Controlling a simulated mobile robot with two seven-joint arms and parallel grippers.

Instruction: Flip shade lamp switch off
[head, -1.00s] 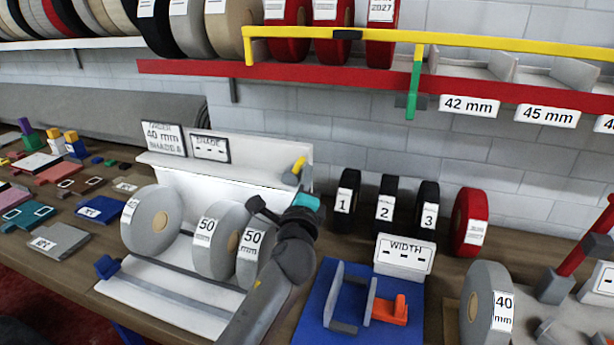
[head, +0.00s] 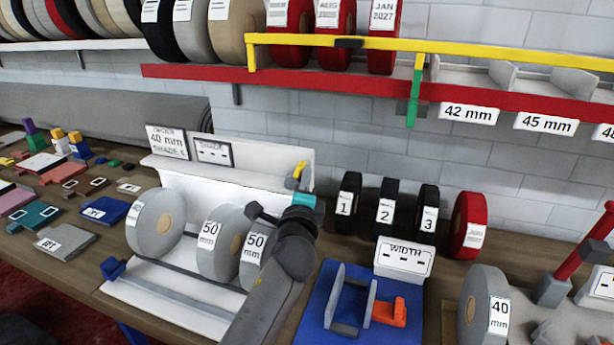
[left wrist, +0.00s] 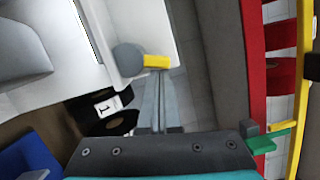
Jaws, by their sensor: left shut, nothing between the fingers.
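The yellow switch lever (head: 300,168) stands at the right end of the white stand (head: 240,186), above my gripper. In the left wrist view the yellow lever (left wrist: 156,61) sits beside a round grey knob (left wrist: 128,60). My left gripper (head: 297,181) is shut and empty, with its fingertips right at the lever. In the left wrist view its grey fingers (left wrist: 160,74) end just under the yellow piece; I cannot tell whether they touch. Two small signs (head: 167,142) stand on the stand's top; one (head: 212,151) shows dashes. My right gripper is not in view.
Grey rolls marked 50 (head: 217,245) stand in front of the stand, close to my left arm. Black numbered rolls (head: 386,207) and a red roll (head: 468,225) stand to the right. A red shelf edge (head: 330,84) with a yellow rail (head: 450,49) runs above.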

